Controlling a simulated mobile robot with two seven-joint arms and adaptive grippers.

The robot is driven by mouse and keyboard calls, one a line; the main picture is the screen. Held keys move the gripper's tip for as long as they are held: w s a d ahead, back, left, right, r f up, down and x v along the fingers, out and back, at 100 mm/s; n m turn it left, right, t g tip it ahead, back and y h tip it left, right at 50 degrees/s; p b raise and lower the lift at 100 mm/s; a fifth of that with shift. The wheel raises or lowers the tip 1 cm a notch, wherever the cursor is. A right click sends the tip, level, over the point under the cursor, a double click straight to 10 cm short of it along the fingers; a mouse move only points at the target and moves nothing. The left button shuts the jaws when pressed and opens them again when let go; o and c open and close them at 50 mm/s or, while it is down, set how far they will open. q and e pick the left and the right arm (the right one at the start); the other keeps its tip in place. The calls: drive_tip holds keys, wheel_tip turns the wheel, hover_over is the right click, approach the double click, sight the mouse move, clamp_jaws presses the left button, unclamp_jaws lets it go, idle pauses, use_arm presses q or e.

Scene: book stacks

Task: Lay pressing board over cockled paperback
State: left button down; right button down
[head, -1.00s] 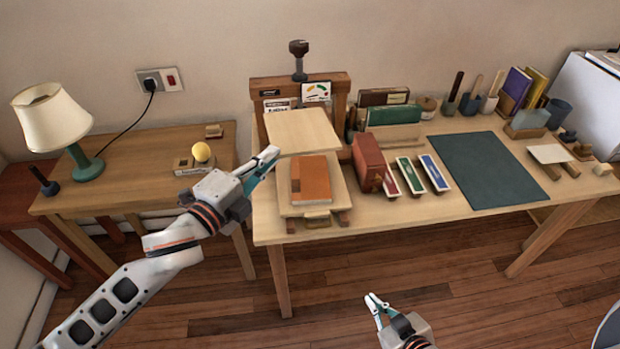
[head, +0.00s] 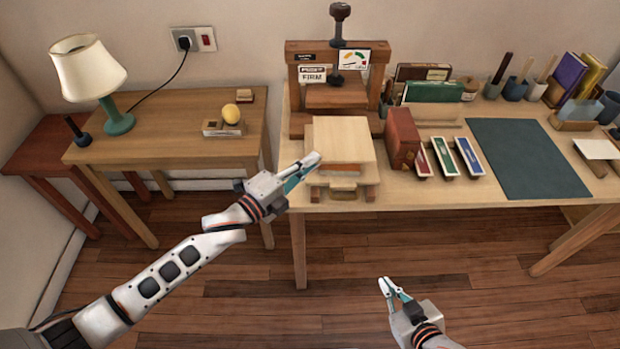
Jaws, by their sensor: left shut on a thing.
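The pale wooden pressing board (head: 342,137) is level over the orange-brown paperback (head: 338,171), whose front edge shows beneath it. The board hides most of the book; I cannot tell whether they touch. The book lies on the press's pull-out wooden bed (head: 345,194), in front of the press (head: 336,96). My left gripper (head: 304,168) is shut on the board's left front edge. My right gripper (head: 390,286) hangs in front of the table, empty, its fingers slightly apart.
A dark red box (head: 402,138) stands close to the right of the bed, with several small coloured boxes (head: 445,156) beside it. A dark green mat (head: 528,158) lies clear further right. The lamp (head: 90,72) is on the left side table.

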sight(310, 177)
use_arm(q)
drive_tip(key=shift+f+b, duration=0.45)
drive_tip(key=shift+f, duration=2.25)
drive_tip(key=c, duration=2.5)
unclamp_jaws()
drive_tip(key=v, duration=1.2)
drive_tip(key=s+a+f+n+g+y, duration=0.2)
drive_tip(key=s+a+f+n+y, duration=0.8)
drive_tip(key=n, duration=1.2)
drive_tip(key=s+a+f, duration=0.2)
drive_tip(key=s+f, duration=0.2)
drive_tip(key=f, duration=0.2)
drive_tip(key=shift+s+a+f+n, duration=0.3)
drive_tip(key=shift+s+a+n, duration=0.1)
